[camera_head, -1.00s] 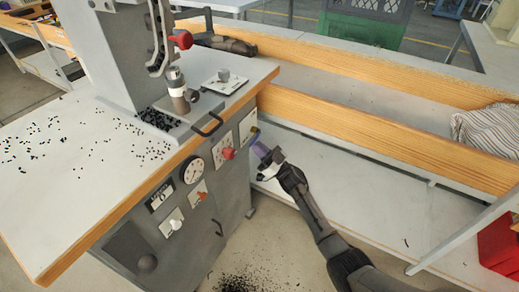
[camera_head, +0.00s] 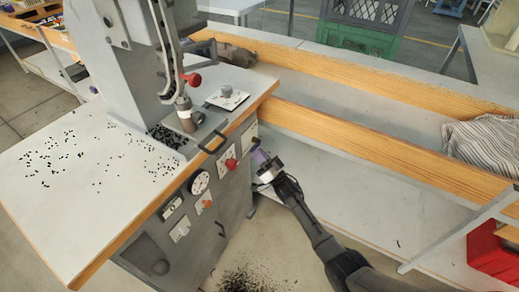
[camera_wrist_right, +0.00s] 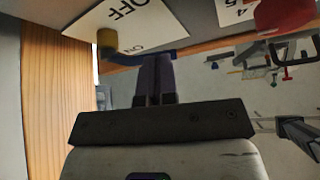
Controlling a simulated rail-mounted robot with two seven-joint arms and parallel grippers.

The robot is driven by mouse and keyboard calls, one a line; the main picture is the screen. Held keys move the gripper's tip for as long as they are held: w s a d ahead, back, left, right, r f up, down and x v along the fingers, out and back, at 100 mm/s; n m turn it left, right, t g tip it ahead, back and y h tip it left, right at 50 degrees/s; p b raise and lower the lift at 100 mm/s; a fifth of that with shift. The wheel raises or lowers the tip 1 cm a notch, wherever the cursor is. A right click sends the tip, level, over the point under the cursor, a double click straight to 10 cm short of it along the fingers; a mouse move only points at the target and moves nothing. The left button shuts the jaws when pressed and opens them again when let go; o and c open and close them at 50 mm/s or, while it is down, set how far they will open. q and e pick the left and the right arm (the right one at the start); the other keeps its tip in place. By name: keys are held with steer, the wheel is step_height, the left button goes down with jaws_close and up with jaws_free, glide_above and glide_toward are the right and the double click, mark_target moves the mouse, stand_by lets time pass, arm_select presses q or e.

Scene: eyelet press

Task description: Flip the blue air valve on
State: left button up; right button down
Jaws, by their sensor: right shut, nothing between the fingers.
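The air valve shows in the right wrist view as a brass-coloured hub (camera_wrist_right: 107,40) with a blue lever (camera_wrist_right: 128,54). It sits on a white plate (camera_wrist_right: 92,28) lettered OFF and ON, seen upside down. My right gripper (camera_head: 261,159) is at the right end of the press front panel. Its purple fingers (camera_wrist_right: 155,72) are shut and empty, right up at the lever; I cannot tell whether they touch it. In the head view the gripper hides most of the valve. My left gripper is not in view.
The press cabinet (camera_head: 207,252) carries a gauge (camera_head: 200,183), a red knob (camera_head: 231,164) and bar handles. Its wooden table edge (camera_head: 165,203) runs above the panel. A bench with wooden rails (camera_head: 375,142) stands to the right. Small black bits lie on the floor (camera_head: 243,281).

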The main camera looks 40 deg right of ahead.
step_height(320, 180, up, 5)
steer(key=w+d+m+g+h+p, duration=0.1)
steer(key=d+m+g+h+p, duration=0.35)
steer(key=m+p, duration=1)
steer(key=s+a+f+h+p, duration=0.1)
steer(key=s+a+p, duration=0.1)
steer(key=s, duration=0.4)
steer(key=s+a+f+h+p, duration=0.1)
steer(key=s+a, duration=0.1)
steer(key=s, duration=0.5)
steer(key=shift+s+a+p, duration=0.2)
steer(key=shift+a+p, duration=0.1)
steer(key=shift+p, duration=0.1)
steer(key=shift+m+g+h, duration=0.25)
